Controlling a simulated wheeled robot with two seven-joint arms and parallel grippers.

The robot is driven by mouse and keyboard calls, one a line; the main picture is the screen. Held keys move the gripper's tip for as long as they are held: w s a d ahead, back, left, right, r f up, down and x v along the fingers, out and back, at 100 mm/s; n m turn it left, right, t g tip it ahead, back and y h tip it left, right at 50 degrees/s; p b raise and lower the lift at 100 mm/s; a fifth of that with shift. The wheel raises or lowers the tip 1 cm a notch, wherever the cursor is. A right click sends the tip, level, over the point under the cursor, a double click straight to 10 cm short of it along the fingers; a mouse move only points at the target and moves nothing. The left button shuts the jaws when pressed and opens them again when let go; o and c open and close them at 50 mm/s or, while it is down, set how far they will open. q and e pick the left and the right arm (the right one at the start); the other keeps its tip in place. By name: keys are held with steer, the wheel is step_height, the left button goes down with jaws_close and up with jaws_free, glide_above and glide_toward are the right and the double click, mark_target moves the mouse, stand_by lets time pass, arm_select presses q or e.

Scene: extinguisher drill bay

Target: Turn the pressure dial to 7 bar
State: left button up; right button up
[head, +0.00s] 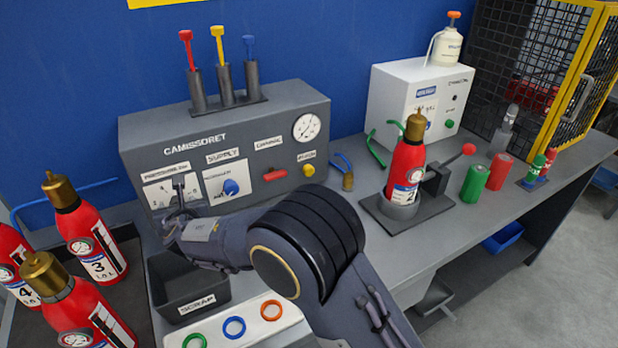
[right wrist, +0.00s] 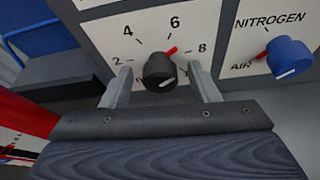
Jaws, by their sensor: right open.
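The pressure dial is a black round knob (right wrist: 160,72) on a white scale plate (right wrist: 140,38) marked 2, 4, 6 and 8. A red mark at the knob's upper right edge points between 6 and 8. My right gripper (right wrist: 159,76) is open, with one finger on each side of the knob; I cannot tell whether they touch it. The lower scale is partly hidden by the knob and fingers. In the head view my right gripper (head: 177,205) is at the lower left of the grey panel (head: 250,115) and covers much of the dial plate. My left gripper is not in view.
A blue selector knob (right wrist: 290,57) sits right of the dial. A black scrap bin (head: 185,285) lies below my right wrist. Red extinguishers (head: 88,235) stand at the left, and another (head: 405,165) stands in a holder at the right. Three levers (head: 220,50) rise above the panel.

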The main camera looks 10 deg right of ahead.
steer(key=s+r+n+h+p, duration=0.2)
steer(key=s+r+n+p, duration=0.1)
steer(key=s+p, duration=0.45)
steer(key=s+d+r+m+g+h+b, duration=0.1)
steer(key=d+m+g+h, duration=0.1)
steer(key=d+m, duration=0.7)
steer(key=s+d+r+m+g+h+b, duration=0.1)
steer(key=d+m, duration=0.9)
steer(key=d, duration=1)
steer(key=shift+s+r+g+h, duration=0.5)
steer(key=shift+r+g+h, duration=0.3)
steer(key=shift+h, duration=0.3)
